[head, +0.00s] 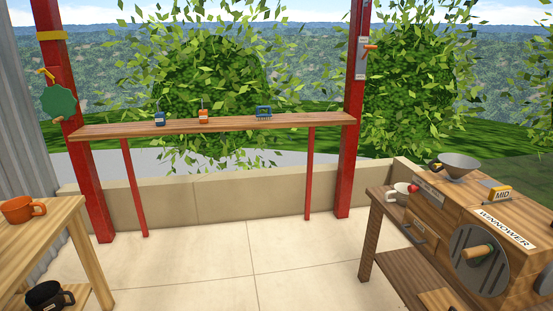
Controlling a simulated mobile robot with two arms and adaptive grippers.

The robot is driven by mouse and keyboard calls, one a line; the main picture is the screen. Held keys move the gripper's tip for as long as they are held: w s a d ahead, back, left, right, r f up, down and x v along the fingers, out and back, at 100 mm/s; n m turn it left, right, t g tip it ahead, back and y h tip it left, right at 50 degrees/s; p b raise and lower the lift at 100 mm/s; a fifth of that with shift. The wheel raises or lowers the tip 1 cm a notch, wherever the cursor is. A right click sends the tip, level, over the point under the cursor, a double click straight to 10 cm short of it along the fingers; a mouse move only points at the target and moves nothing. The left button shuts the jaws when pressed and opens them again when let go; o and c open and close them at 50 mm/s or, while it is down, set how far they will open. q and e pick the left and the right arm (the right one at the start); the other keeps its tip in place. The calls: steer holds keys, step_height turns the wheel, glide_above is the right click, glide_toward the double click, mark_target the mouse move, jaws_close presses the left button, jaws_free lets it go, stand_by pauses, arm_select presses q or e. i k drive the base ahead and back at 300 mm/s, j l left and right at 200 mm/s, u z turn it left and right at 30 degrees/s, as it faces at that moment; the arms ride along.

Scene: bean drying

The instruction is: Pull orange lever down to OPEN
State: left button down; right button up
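The orange lever (370,48) is on a pale upright plate (361,62) fixed to the right red post (353,110). Small markings sit on the plate above and below the lever, too small to read. Neither of my grippers is in view, and nothing touches the lever.
A wooden shelf (230,124) with small items spans the red posts. A green wheel (59,102) is on the left post. The winnower (505,228) stands at right, a wooden table (30,235) with an orange mug (18,210) at left. The middle floor is clear.

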mark_target(369, 47)
steer(key=i+z, duration=0.1)
steer(key=i, duration=0.55)
steer(key=i+j, duration=0.15)
steer(key=i, duration=0.5)
steer(key=i+z, duration=0.15)
steer(key=i, duration=0.5)
